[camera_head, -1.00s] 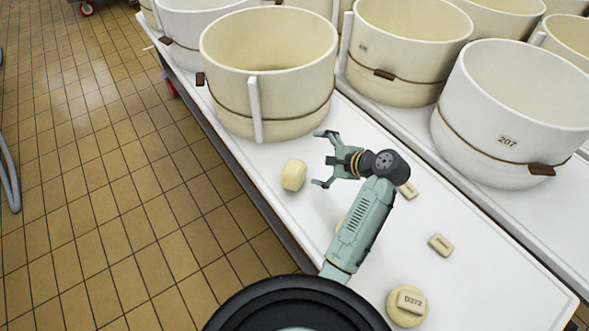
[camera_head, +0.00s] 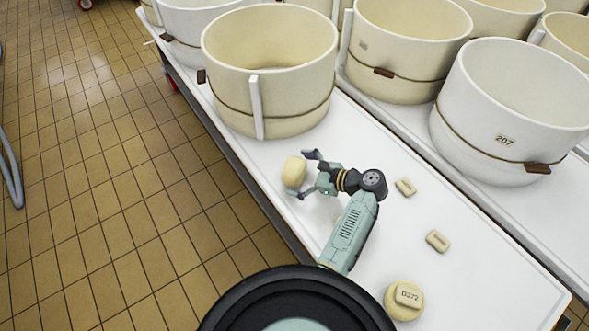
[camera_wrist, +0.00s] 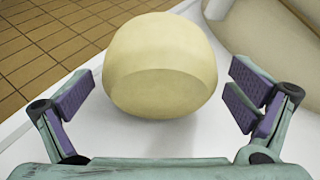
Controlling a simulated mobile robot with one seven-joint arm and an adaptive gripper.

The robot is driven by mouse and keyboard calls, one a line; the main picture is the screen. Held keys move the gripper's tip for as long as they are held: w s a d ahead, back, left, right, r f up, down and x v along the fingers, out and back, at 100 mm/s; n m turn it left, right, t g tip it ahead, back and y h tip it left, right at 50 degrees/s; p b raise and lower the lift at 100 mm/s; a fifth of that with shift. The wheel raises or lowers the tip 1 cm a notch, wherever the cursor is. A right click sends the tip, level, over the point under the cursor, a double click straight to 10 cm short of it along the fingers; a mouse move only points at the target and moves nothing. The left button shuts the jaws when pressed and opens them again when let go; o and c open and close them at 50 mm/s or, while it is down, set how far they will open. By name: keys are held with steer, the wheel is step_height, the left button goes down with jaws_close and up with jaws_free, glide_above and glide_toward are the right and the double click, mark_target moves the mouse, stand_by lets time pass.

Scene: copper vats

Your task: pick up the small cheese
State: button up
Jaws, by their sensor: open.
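A small pale-yellow cheese (camera_head: 294,172) rests on the white table near its left edge, in front of the large cream vat. My gripper (camera_head: 302,174) is open at the cheese's right side in the head view. In the wrist view the rounded cheese (camera_wrist: 160,66) sits ahead of and between the spread fingers of my gripper (camera_wrist: 160,100), with a gap on each side. Another round cheese (camera_head: 393,306) with a tag on top lies at the front right of the table.
A cream vat (camera_head: 270,75) stands just behind the cheese, and a white vat (camera_head: 510,110) marked 207 stands at right. Two small tag-like blocks (camera_head: 405,187) (camera_head: 437,241) lie right of my arm. The white table (camera_head: 470,280) is clear at front right.

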steer(key=shift+w+a+f, duration=0.25)
steer(key=shift+a+f, duration=0.05)
steer(key=shift+a, duration=0.25)
steer(key=shift+c, duration=0.5)
steer(key=c, duration=1.5)
steer(key=shift+c, duration=0.9)
steer(key=shift+r, duration=0.1)
